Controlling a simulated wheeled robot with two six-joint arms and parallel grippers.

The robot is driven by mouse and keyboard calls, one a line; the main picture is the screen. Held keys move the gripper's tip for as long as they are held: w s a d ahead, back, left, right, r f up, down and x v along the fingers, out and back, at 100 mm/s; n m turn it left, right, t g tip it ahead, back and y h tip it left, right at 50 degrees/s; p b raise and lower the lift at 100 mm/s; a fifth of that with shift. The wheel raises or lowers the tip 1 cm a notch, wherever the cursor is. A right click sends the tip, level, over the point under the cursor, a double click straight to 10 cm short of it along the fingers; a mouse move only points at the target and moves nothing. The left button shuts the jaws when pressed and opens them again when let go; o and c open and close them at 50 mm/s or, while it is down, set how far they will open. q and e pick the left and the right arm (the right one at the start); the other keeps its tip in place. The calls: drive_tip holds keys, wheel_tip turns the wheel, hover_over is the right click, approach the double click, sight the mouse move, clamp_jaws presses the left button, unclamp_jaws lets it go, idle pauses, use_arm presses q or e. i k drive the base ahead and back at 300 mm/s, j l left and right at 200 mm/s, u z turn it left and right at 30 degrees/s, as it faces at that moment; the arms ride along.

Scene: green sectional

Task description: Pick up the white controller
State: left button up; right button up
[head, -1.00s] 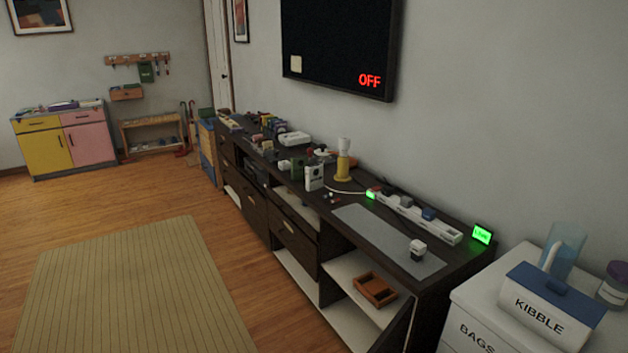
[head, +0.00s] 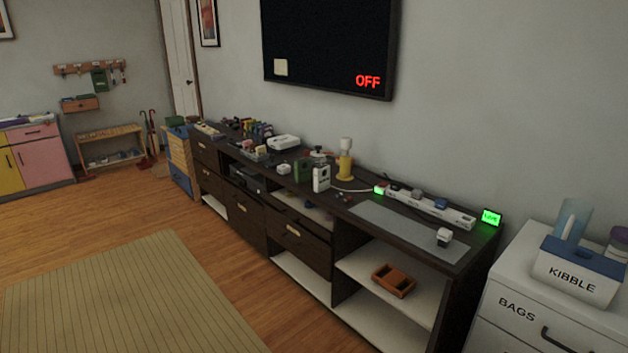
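I cannot tell for certain which thing is the white controller. Several small white things stand on the long dark console: an upright white device (head: 321,178) near the middle, a small white item (head: 284,168) to its left, a flat white box (head: 283,142) at the back, and a small white and black block (head: 444,236) on the grey mat (head: 405,229). All are small and lack detail at this distance. Neither of my grippers is in view.
The console (head: 297,264) runs along the wall under a TV (head: 330,45). A yellow lamp (head: 345,162) and a power strip (head: 428,207) stand on it. A brown tray (head: 393,281) lies on an open shelf. Wood floor and a striped rug (head: 125,297) lie clear in front.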

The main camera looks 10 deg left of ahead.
sight(321, 174)
drive_tip(key=i+j+z, duration=0.2)
drive_tip(key=j, duration=0.4)
drive_tip(key=i+j+z, duration=0.15)
drive_tip(key=j, duration=0.45)
drive_tip(key=i+j+z, duration=0.2)
drive_tip(key=j, duration=0.45)
drive_tip(key=j+z, duration=0.15)
drive_tip(key=j, duration=0.5)
